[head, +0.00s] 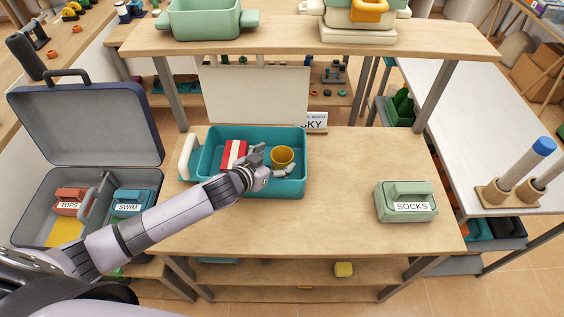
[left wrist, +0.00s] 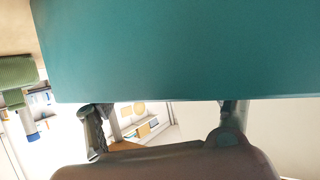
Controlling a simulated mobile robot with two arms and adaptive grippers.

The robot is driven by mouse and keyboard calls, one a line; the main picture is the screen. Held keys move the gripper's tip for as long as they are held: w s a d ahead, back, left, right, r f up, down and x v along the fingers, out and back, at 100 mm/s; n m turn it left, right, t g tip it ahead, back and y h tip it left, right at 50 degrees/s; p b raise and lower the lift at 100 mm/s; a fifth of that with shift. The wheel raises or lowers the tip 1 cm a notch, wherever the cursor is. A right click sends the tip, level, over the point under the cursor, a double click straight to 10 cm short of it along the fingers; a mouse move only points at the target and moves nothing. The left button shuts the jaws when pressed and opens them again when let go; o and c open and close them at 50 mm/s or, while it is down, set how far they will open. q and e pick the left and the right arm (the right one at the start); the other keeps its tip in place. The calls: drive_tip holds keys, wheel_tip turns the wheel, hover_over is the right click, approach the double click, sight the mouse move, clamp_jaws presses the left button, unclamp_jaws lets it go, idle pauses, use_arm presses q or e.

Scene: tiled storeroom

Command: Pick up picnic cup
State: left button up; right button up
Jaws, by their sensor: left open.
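A mustard-yellow cup (head: 282,158) stands upright inside a teal bin (head: 290,188) on the wooden table. My left gripper (head: 262,158) reaches over the bin and is open just left of the cup, with a finger close to it. The head view does not settle whether they touch. In the left wrist view my gripper's two fingers (left wrist: 165,112) are spread apart, and a broad teal surface (left wrist: 180,50), which looks like the bin, fills the upper part. The cup cannot be made out there. My right gripper is not in view.
A red-and-white item (head: 233,153) lies in the bin, left of my gripper. A green SOCKS case (head: 406,201) sits right on the table (head: 345,220). An open suitcase (head: 84,125) stands at left. A raised shelf (head: 280,42) spans the back. The table between bin and case is clear.

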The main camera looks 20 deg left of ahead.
sight(287, 152)
use_arm(q)
drive_tip(key=shift+x, duration=1.5)
drive_tip(key=shift+s, duration=0.1)
drive_tip(key=c, duration=1)
